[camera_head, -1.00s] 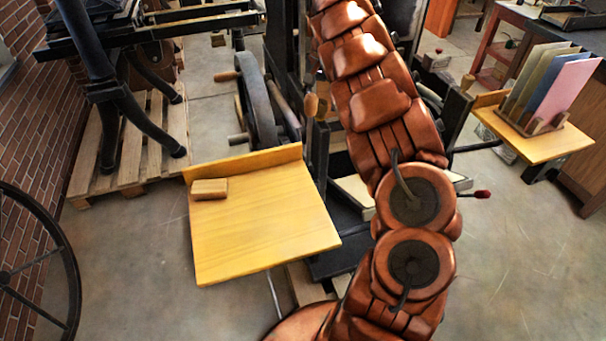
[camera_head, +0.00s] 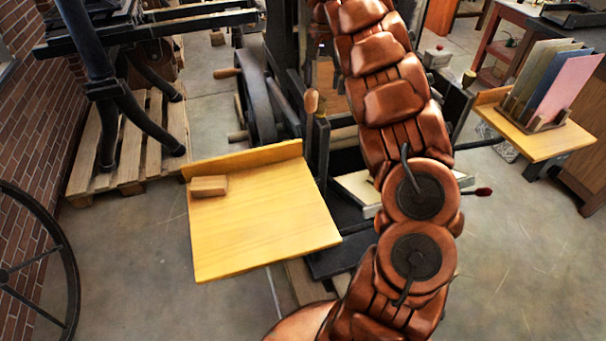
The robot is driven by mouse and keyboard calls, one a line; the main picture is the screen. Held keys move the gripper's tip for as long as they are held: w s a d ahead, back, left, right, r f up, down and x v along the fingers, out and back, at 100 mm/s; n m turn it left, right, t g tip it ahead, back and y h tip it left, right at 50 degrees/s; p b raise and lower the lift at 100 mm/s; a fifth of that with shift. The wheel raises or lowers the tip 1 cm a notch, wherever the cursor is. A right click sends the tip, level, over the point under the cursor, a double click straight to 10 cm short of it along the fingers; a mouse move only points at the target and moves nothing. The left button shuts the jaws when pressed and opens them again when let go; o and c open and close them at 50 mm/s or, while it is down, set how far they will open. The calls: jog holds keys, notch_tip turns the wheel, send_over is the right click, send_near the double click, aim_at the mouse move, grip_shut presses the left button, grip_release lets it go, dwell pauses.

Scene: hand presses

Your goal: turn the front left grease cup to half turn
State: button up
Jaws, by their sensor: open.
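My copper-coloured arm rises through the middle of the picture and covers much of the hand press behind it. My gripper is not visible; the arm's far end is hidden or beyond the top edge. A small brass-coloured piece (camera_head: 322,112) stands on the left side of the press, beside a wooden handle grip (camera_head: 312,101). It may be the front left grease cup, but it is too small to tell for sure. A similar brass-coloured piece (camera_head: 469,78) stands on the right side of the press. No turn mark can be read.
A yellow wooden board (camera_head: 262,220) with a small wood block (camera_head: 208,186) juts out at the left. A dark wheel (camera_head: 259,105) stands behind it. At the right, a wooden shelf (camera_head: 540,143) holds upright coloured sheets (camera_head: 565,88). The floor at lower right is clear.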

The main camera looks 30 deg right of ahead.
jog(key=shift+r, duration=1.25)
jog(key=shift+h, duration=0.3)
jog(key=shift+s+a+r+b, duration=0.3)
jog(key=shift+s+a, duration=0.35)
jog(key=shift+a, duration=0.35)
jog(key=shift+s+a+r+b, duration=0.25)
jog(key=shift+s+a, duration=0.4)
jog(key=shift+a, duration=0.3)
jog(key=s+a+f+n+b, duration=0.1)
jog(key=s+a+f+n, duration=0.1)
jog(key=s+a, duration=0.6)
jog(key=s+a+f+n+g+b, duration=0.1)
jog(key=s+a+f+n, duration=0.1)
jog(key=s+a, duration=0.7)
jog(key=shift+s+a+f, duration=0.2)
jog(key=shift+s+f, duration=0.55)
jog(key=shift+s, duration=1.6)
jog(key=shift+c, duration=0.2)
